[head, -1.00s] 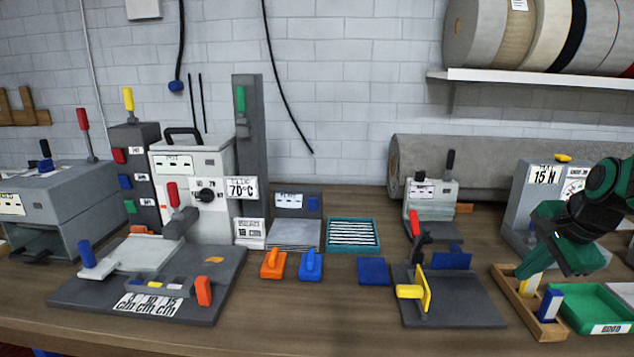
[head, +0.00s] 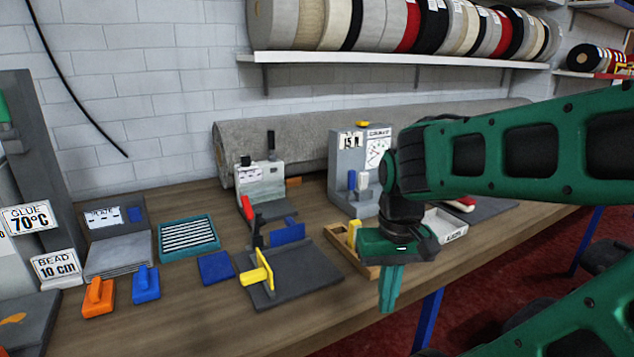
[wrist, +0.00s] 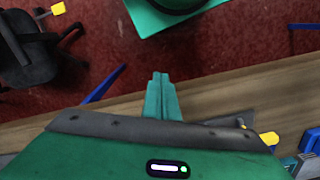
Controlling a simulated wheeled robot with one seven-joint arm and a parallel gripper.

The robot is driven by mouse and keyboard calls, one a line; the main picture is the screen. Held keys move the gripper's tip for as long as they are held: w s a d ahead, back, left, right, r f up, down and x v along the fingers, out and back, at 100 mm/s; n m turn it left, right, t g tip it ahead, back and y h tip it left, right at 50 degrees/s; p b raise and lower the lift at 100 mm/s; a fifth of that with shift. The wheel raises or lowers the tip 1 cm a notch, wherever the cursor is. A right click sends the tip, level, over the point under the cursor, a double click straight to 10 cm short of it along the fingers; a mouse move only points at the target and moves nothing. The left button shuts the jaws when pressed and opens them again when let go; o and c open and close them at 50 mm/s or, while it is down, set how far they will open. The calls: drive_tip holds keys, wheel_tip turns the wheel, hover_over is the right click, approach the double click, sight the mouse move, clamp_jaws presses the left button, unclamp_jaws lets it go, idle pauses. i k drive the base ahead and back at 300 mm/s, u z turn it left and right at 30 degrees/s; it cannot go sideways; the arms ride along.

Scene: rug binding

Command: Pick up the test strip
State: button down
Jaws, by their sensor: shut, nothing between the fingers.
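A teal tray (head: 161,251) stands on the table at left of centre in the head view. Several pale strips (head: 188,236) lie side by side in it over a dark bottom; I cannot tell which of them is the test strip. My gripper (head: 388,308) is well to the right of the tray, near the table's front edge, with its green fingers pointing down. In the wrist view my gripper (wrist: 158,76) shows its fingers together and empty. The strips are not in the wrist view.
A dark fixture with a yellow-handled clamp (head: 258,275) stands between the tray and my gripper. A blue pad (head: 216,268) and orange (head: 99,296) and blue (head: 146,284) handled blocks lie near the tray. A wooden tray (head: 340,240) and a grey gauge unit (head: 350,165) are behind my gripper.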

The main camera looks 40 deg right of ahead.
sight(363, 176)
drive_tip(key=z, duration=1.05)
